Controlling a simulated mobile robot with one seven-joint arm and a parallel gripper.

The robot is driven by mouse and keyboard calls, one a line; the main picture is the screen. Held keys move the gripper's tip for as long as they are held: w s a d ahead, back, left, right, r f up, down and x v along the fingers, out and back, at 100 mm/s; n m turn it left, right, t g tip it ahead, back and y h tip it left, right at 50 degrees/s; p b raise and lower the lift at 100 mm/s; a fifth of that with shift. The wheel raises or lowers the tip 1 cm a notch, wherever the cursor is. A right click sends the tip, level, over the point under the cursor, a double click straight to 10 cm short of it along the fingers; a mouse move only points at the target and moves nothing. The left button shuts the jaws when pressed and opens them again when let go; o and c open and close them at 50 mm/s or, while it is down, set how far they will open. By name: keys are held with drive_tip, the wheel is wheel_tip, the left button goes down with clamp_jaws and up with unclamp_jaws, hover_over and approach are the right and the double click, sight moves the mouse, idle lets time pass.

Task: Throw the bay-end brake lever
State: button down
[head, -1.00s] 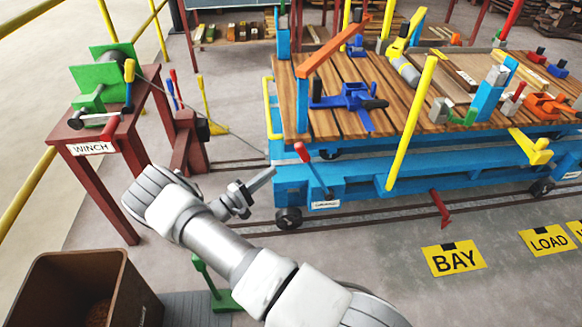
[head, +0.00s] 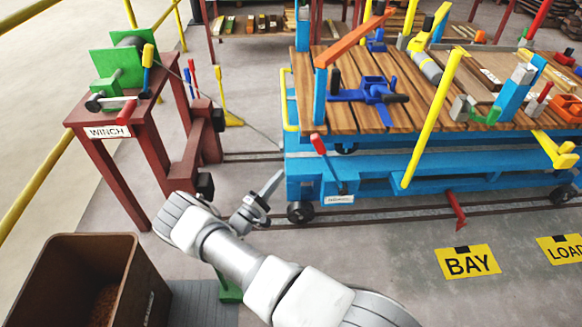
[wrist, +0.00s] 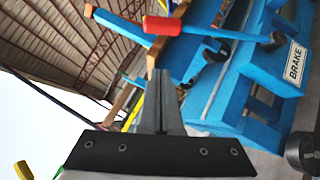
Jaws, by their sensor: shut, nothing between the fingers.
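My gripper (head: 277,178) is shut and empty, left of and a little below the lever in the head view. In the wrist view the shut fingers (wrist: 158,78) point up toward the red grip, with no clear contact seen.
A winch (head: 125,75) on a dark red stand is at the left, with a cable running toward the bogie. A brown bin (head: 85,285) stands at the lower left. Yellow BAY (head: 468,262) and LOAD (head: 562,249) signs lie on open floor at the right.

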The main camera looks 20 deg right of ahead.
drive_tip(key=w+d+r+b, duration=0.1)
drive_tip(key=d+r, duration=0.1)
drive_tip(key=d, duration=0.3)
drive_tip(key=w+d+r, duration=0.1)
drive_tip(key=d+r, duration=0.1)
drive_tip(key=d, duration=0.4)
drive_tip(key=shift+w+r+b, duration=0.2)
drive_tip(key=shift+w+b, duration=0.15)
drive_tip(key=shift+r, duration=0.1)
